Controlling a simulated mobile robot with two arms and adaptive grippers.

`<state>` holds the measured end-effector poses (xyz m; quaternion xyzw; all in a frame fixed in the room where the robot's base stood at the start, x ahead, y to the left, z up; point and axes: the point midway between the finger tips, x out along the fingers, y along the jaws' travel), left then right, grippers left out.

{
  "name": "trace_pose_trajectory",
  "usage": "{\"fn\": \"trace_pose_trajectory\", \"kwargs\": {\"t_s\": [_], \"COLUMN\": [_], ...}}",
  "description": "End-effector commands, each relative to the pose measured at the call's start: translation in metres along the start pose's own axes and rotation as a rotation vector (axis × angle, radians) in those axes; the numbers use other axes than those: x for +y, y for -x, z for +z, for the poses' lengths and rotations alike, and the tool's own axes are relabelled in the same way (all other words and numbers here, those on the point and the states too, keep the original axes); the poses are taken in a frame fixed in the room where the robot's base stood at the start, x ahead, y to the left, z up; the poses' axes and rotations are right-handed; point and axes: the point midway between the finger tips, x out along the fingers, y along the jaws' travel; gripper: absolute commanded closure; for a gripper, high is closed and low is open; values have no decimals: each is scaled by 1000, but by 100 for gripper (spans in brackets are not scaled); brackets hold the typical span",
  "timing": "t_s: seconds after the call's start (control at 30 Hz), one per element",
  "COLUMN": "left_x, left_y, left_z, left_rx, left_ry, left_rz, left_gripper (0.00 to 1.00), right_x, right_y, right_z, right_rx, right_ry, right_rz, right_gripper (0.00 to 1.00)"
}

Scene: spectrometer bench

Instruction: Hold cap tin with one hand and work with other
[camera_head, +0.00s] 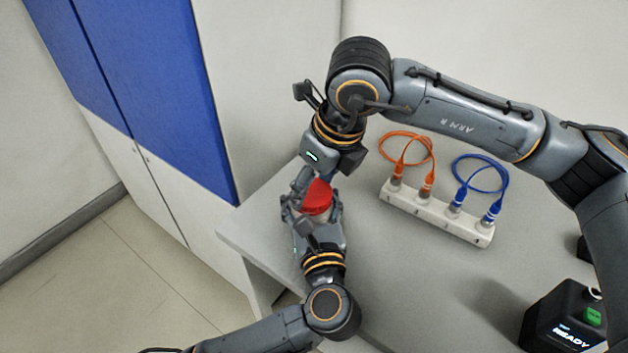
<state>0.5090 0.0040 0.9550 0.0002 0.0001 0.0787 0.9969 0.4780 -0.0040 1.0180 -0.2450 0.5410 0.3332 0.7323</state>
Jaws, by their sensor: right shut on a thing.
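The cap tin (318,198) shows as a round red top near the left edge of the grey bench. My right gripper (303,186) reaches down from above and is shut on the cap tin at its upper left side. My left gripper (312,212) comes in from below, with its fingers on either side of the tin. The grippers hide the lower part of the tin. I cannot tell whether the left fingers touch it.
A white block (436,212) on the bench holds an orange cable (406,136) and a blue cable (481,157), both looped. A black device (556,318) marked READY stands at the lower right. Blue and white cabinets (160,90) stand left of the bench.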

Motion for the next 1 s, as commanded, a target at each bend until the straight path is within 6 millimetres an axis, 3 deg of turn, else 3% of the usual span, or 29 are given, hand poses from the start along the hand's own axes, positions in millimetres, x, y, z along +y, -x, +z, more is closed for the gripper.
{"fn": "trace_pose_trajectory", "kwargs": {"t_s": [0.47,1.0], "left_x": [0,0], "left_y": [0,0], "left_z": [0,0], "left_rx": [1,1], "left_ry": [-1,-1], "left_rz": [1,0], "left_gripper": [100,100], "right_x": [4,3], "right_y": [-1,-2], "right_z": [3,8], "right_rx": [-3,-9], "right_ry": [-842,-1958], "right_rz": [-262,-608], "right_gripper": [48,48]}}
